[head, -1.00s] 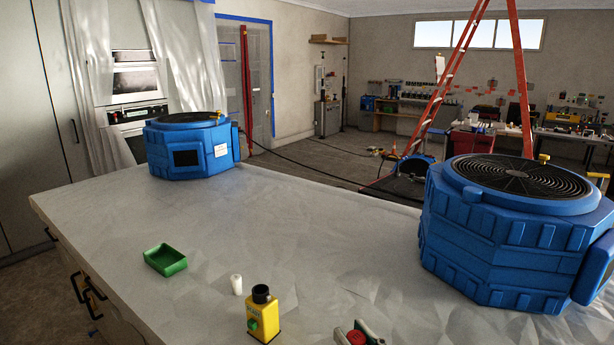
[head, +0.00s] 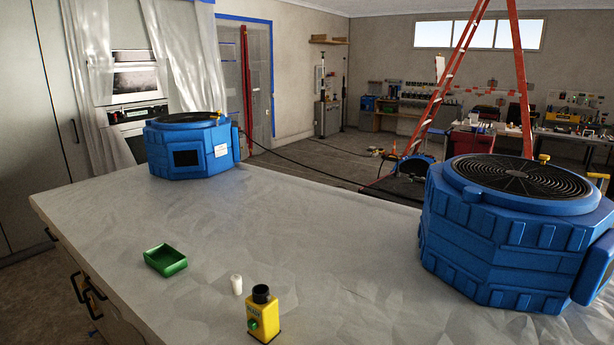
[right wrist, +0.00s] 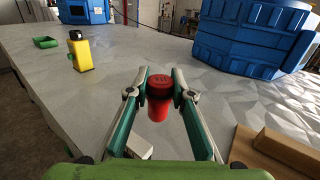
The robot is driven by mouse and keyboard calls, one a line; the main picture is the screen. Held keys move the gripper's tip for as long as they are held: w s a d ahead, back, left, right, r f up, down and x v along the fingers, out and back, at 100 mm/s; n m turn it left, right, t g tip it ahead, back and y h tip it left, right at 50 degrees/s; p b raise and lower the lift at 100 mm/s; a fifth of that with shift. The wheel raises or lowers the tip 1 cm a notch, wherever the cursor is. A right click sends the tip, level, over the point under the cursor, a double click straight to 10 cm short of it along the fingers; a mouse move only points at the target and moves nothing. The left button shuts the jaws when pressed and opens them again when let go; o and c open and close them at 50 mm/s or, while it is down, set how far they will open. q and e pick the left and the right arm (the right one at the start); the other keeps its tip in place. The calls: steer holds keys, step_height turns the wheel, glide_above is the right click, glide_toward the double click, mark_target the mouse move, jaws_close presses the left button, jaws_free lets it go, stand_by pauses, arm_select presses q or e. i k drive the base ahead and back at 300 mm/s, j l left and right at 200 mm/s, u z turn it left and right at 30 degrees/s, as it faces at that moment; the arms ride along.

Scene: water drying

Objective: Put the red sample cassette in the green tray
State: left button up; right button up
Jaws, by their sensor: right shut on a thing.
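The red sample cassette (right wrist: 159,98), a small red cylinder with a round top, is between the fingertips of my right gripper (right wrist: 160,92) in the right wrist view. The gripper is shut on it, and it stands about upright; whether its base touches the table is hard to tell. The green tray (head: 166,260) lies empty on the sheet-covered table at the left in the head view. It also shows at the far left in the right wrist view (right wrist: 46,42), well away from my right gripper. My left gripper is in neither view.
A yellow bottle with a black cap (head: 263,314) and a small white cylinder (head: 237,284) stand right of the tray. A large blue fan unit (head: 512,235) fills the right side; another (head: 190,146) stands behind. A brown box (right wrist: 288,152) lies right of my gripper.

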mark_target(166, 264)
steer(key=j, duration=0.45)
steer(key=i+j, duration=0.15)
steer(key=j, duration=0.25)
steer(key=i+j+u, duration=0.15)
steer(key=j, duration=0.2)
steer(key=i+j, duration=0.15)
steer(key=j, duration=0.25)
steer(key=i+j+u, duration=0.15)
steer(key=j, duration=0.2)
steer(key=i+j, duration=0.2)
steer(key=j, duration=0.15)
steer(key=i+l+u, duration=0.1)
steer(key=i, duration=0.35)
steer(key=i+l+u, duration=0.15)
steer(key=i, duration=0.25)
